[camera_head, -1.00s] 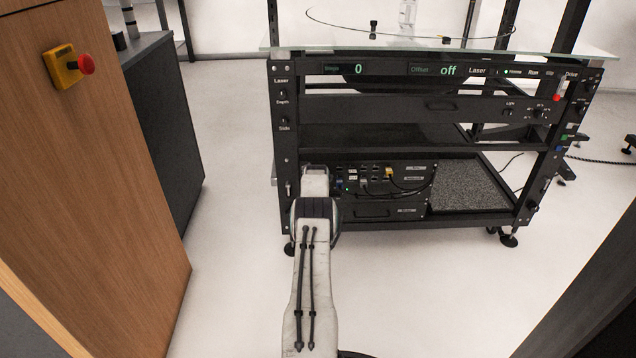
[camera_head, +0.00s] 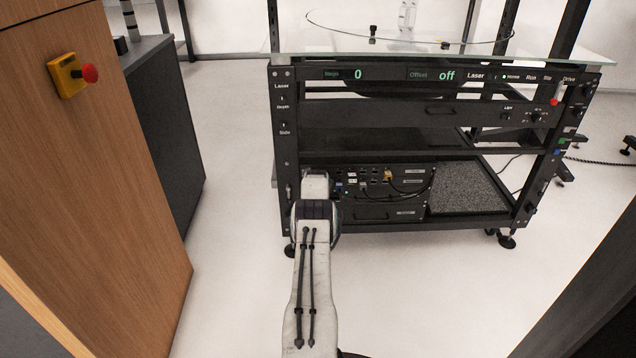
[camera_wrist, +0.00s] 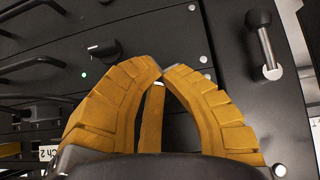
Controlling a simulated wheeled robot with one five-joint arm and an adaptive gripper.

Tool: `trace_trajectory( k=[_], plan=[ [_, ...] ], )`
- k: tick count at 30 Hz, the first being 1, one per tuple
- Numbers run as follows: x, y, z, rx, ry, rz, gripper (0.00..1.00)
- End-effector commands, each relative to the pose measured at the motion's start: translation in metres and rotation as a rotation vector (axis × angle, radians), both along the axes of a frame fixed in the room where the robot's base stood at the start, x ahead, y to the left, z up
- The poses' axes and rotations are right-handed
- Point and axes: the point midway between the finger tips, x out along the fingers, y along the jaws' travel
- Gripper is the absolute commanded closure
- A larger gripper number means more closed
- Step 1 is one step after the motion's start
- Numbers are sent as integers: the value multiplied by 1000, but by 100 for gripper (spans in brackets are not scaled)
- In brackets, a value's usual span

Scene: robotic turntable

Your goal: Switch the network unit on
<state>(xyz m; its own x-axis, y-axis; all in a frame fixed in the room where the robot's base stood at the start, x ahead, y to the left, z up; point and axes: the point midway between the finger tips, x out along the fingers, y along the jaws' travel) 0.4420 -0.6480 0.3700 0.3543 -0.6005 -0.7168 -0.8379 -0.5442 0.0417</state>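A black unit with sockets and plugged cables (camera_head: 385,178), which looks like the network unit, sits on the rack's lower shelf. Its labels are too small to read in the head view. In the wrist view, my gripper (camera_wrist: 164,77) has its yellow fingers closed together at the tips, with nothing visible between them. The fingertips are right in front of a dark panel (camera_wrist: 185,30); I cannot tell whether they touch it. A black rotary knob (camera_wrist: 105,50) and a lit green light (camera_wrist: 83,74) are left of the tips. My arm hides the unit's left end in the head view.
A lever-like black and metal handle (camera_wrist: 263,40) is right of my fingers. Cables (camera_wrist: 35,65) run at the left. The rack (camera_head: 300,225) carries a glass top (camera_head: 560,55). A wooden cabinet with a red stop button (camera_head: 90,73) stands left. Floor is clear before the rack.

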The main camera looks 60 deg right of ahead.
Motion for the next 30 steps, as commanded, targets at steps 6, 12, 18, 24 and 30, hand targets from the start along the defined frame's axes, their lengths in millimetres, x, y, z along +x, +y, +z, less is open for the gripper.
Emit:
trace_trajectory(
  k=[6,12,18,24,30],
  plan=[
    [-3,4,3,1,1,0,100],
    [-5,7,2,1,1,0,100],
    [-5,8,1,0,0,0,100],
    [-5,8,1,-1,-1,0,100],
    [-7,10,3,1,1,0,100]
  ],
)
